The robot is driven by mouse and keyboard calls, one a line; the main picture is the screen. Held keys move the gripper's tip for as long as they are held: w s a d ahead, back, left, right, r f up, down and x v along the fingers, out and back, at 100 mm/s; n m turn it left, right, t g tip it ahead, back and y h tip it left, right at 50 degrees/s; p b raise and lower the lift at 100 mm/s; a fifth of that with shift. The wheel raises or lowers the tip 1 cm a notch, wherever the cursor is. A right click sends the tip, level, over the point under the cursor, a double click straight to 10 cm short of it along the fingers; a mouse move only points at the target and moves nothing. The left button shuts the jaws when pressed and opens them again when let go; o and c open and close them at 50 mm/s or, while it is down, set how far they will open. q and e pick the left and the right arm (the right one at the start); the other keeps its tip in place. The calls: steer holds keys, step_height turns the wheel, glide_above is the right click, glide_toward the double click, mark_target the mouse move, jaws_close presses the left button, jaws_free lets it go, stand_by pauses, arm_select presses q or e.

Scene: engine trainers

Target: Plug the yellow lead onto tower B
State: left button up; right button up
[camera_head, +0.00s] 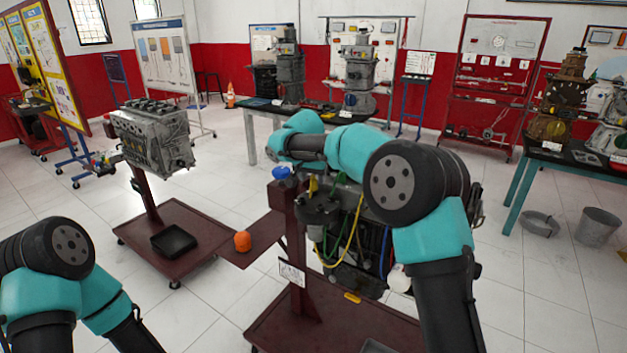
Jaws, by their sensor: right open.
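The yellow lead (358,217) hangs in a loop on the front of the engine (362,262) on the near red stand. A dark, round distributor-like part (318,210) sits at the engine's upper left, with a small upright yellow piece (313,186) above it. I cannot make out tower letters or which tower is B. My right arm reaches over the engine from the right. My right gripper (311,172) is open, small and mostly hidden at the wrist, above the distributor. I cannot tell whether it touches the lead. My left arm is at the lower left; its gripper is outside the view.
Another engine (152,138) stands at left over a black tray (173,241). Workbenches line the back. A bucket (597,227) stands at right.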

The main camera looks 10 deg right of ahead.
steer(key=v, duration=1.5)
steer(key=shift+s, duration=0.1)
steer(key=s+d+f+n+g+y, duration=0.1)
steer(key=s+d+f+g+y, duration=0.15)
steer(key=s+f, duration=0.9)
steer(key=s+d+f+n+g+y, duration=0.1)
steer(key=s+d+f+n, duration=0.2)
steer(key=f, duration=1.6)
steer(key=s+d+f+g+y, duration=0.2)
steer(key=s+f, duration=0.7)
steer(key=f, duration=0.7)
steer(key=s+d+f+t, duration=0.2)
steer(key=s+d+f, duration=0.1)
steer(key=s+f, duration=0.8)
steer(key=s, duration=0.2)
steer(key=shift+s+d+f, duration=0.3)
steer(key=shift+s, duration=0.05)
